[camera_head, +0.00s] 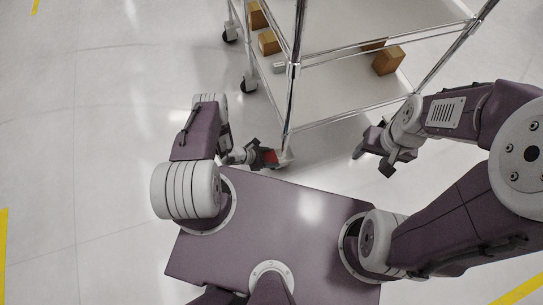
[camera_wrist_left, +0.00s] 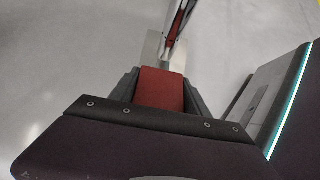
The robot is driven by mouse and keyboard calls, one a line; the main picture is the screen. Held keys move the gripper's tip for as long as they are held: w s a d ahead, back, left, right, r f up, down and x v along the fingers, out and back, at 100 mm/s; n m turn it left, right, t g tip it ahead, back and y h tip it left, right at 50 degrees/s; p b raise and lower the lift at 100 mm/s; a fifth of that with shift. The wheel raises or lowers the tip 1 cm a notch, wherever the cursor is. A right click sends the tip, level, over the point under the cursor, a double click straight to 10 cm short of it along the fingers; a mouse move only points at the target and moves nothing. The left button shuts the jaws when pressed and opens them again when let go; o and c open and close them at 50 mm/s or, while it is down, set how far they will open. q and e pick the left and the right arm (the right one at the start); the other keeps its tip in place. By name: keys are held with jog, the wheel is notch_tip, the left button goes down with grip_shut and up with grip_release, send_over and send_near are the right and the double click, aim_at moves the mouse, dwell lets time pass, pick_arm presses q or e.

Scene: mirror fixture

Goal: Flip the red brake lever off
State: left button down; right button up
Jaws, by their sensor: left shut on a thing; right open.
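The red brake lever (camera_head: 270,157) is at the lower front corner of the metal cart, by its caster. My left gripper (camera_head: 262,156) is shut on it. In the left wrist view the lever's broad red face (camera_wrist_left: 162,90) lies between the two dark fingers, with a metal plate and a thin dark-red part just beyond. The fingers hide the lever's sides. My right gripper (camera_head: 371,161) is open and empty, to the right of the lever and apart from it.
The silver cart (camera_head: 293,70) has shelves carrying several brown boxes (camera_head: 388,61) and stands on casters (camera_head: 249,84). My purple base lies just below the lever. The pale floor (camera_head: 110,90) is clear on the left.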

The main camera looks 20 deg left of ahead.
aim_at(266, 158)
dwell(0.3)
pick_arm(q)
jog(key=c, duration=0.5)
grip_release()
jog(key=p+v, duration=0.5)
jog(key=v, duration=0.3)
jog(key=shift+r, duration=0.15)
jog(key=shift+s+a+r, duration=0.2)
jog(key=shift+s+a, duration=0.1)
jog(key=shift+a, duration=0.05)
